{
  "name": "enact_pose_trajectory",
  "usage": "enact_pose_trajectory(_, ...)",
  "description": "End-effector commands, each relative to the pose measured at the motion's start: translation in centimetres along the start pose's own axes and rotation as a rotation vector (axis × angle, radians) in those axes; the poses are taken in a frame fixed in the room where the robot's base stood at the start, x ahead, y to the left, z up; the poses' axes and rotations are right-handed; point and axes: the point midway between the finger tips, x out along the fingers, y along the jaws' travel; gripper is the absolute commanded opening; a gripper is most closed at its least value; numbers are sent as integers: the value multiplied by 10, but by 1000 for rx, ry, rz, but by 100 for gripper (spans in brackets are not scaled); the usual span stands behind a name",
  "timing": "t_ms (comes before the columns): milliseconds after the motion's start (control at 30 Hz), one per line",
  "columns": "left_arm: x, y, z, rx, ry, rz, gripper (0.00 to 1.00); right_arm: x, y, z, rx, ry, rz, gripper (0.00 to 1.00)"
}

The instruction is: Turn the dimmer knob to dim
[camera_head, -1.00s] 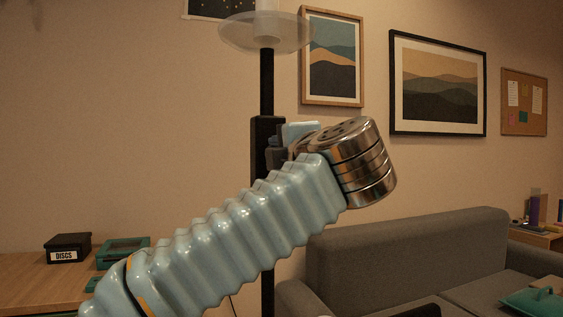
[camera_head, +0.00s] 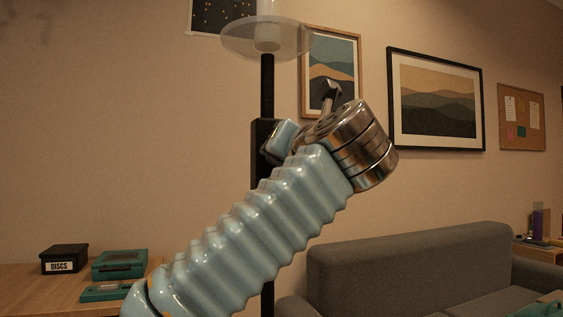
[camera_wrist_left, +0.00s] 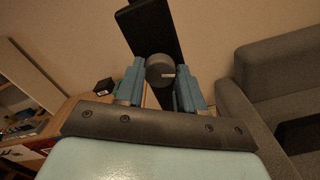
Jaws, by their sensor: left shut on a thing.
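The dimmer knob (camera_wrist_left: 160,68) is a round dark grey cap with a short pale mark towards its right side in the left wrist view. It sits on a black box (camera_wrist_left: 150,28) on the lamp's pole. My left gripper (camera_wrist_left: 161,74) is shut on the knob, with one blue finger on each side. In the head view the black box (camera_head: 264,135) is partly covered by my left gripper (camera_head: 284,143) and wrist, and the knob is hidden there. The lamp's pale shade (camera_head: 266,38) is above. My right gripper is not in view.
A grey sofa (camera_head: 410,265) stands at the lower right. A wooden desk (camera_head: 40,290) at the left holds a black DISCS box (camera_head: 64,258) and teal cases (camera_head: 119,264). Framed pictures (camera_head: 436,100) hang on the wall.

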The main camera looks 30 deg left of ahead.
Motion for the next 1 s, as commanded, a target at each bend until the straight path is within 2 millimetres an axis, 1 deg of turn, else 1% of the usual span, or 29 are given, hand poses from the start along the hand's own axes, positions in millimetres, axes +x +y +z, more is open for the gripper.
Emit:
enact_pose_trajectory(33, 0, -4, -4, -35, 6, -3, 7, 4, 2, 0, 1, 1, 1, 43)
enact_pose_trajectory(200, 0, -3, -3, -162, 6, -3, 7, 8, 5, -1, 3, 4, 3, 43)
enact_pose_trajectory(500, 0, -3, -2, -304, 7, -2, 7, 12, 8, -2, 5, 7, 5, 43)
enact_pose_trajectory(700, 0, -2, -2, -342, 6, -2, 7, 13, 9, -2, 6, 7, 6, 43)
enact_pose_trajectory(1000, 0, -2, -2, -351, 5, -2, 7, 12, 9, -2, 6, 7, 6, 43)
